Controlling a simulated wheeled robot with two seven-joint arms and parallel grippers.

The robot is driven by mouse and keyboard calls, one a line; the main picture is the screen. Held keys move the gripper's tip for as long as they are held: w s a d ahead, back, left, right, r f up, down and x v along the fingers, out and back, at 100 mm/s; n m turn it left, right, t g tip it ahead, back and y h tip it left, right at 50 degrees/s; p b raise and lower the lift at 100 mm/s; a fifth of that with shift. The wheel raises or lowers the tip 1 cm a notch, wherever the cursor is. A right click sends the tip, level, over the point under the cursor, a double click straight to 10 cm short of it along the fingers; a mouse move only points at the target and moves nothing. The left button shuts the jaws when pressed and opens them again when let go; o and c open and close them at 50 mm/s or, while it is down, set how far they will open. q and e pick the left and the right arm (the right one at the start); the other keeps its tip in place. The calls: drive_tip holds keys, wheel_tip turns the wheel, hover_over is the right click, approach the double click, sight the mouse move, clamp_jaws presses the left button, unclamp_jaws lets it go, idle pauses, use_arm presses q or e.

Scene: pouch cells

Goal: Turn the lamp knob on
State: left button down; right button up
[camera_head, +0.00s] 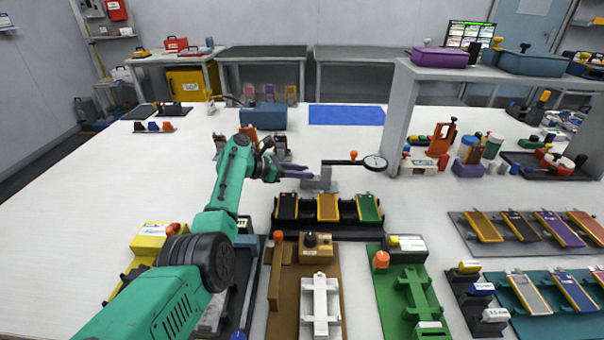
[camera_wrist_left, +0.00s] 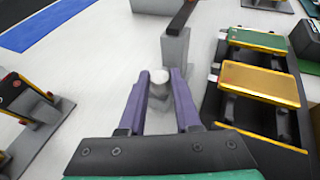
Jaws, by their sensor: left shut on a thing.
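My left gripper (camera_head: 303,172) reaches in from the left over the white table, beside a grey stand (camera_head: 326,176). In the left wrist view the purple fingers of my left gripper (camera_wrist_left: 163,73) are closed around a small round pale knob (camera_wrist_left: 158,77) on a grey base. I take this as the lamp knob; its turn position cannot be told. In the head view the knob is hidden by the fingers. The stand's grey post (camera_wrist_left: 175,55) rises just beyond the fingertips and carries a black arm. My right gripper is not in view.
A round dial (camera_head: 375,162) sits at the end of the stand's arm. A black rack (camera_head: 328,222) with several coloured cells stands just in front of the gripper. A blue mat (camera_head: 346,115) lies behind. The left part of the table is mostly clear.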

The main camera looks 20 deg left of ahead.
use_arm(q)
drive_tip(key=c, duration=0.9)
unclamp_jaws()
drive_tip(key=shift+f, duration=0.1)
drive_tip(key=shift+s+a, duration=0.1)
drive_tip(key=p+v, duration=0.2)
drive_tip(key=v, duration=0.2)
drive_tip(key=shift+a+r, duration=0.15)
drive_tip(key=shift+r, duration=0.1)
drive_tip(key=v, duration=0.9)
drive_tip(key=shift+s+a, duration=0.3)
drive_tip(key=o, duration=0.3)
drive_tip(key=shift+d+r, duration=0.1)
drive_tip(key=s+d+n+t+y+p, duration=0.3)
drive_tip(key=d+n, duration=0.1)
drive_tip(key=x, duration=0.4)
drive_tip(key=b+x, duration=0.1)
drive_tip(key=x, duration=0.9)
drive_tip(key=shift+w+a+f, duration=0.15)
drive_tip(key=shift+a+f, duration=0.1)
drive_tip(key=shift+f, duration=0.05)
